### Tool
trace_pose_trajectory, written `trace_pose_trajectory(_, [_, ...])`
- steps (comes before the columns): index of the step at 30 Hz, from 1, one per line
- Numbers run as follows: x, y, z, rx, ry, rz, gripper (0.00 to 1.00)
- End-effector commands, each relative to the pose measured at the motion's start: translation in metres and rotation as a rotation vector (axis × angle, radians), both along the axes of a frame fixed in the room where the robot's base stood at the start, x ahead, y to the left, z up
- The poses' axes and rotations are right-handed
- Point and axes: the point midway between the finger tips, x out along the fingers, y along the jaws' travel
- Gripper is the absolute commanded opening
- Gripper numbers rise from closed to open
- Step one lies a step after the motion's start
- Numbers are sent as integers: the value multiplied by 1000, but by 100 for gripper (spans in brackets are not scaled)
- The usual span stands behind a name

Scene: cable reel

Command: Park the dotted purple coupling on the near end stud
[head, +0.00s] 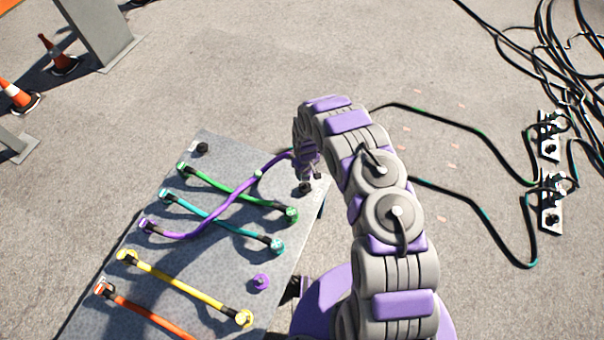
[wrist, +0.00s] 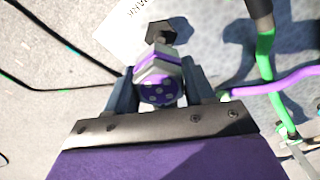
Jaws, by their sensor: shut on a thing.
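My gripper (head: 309,172) is shut on the dotted purple coupling, above the right edge of the grey panel (head: 225,165). In the wrist view the coupling (wrist: 158,91) shows its purple end with pale dots between my two fingers (wrist: 160,88). A black stud (head: 305,188) beside a white label stands just below my gripper. In the wrist view the stud (wrist: 161,32) appears just beyond the coupling; I cannot tell whether they touch.
Green (head: 235,192), teal (head: 215,218), yellow (head: 185,286) and orange (head: 150,315) cables cross the panel. A bare purple socket (head: 261,282) sits at the right side. Another black stud (head: 201,147) is at the far corner. Black cables lie on the ground at right.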

Motion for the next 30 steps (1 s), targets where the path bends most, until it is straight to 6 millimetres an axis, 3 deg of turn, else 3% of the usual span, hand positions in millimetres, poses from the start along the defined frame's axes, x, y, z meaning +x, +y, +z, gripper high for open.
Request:
trace_pose_trajectory(21, [0, 3, -71, -2, -1, 0, 17])
trace_pose_trajectory(30, [1, 4, -85, -6, -2, 2, 17])
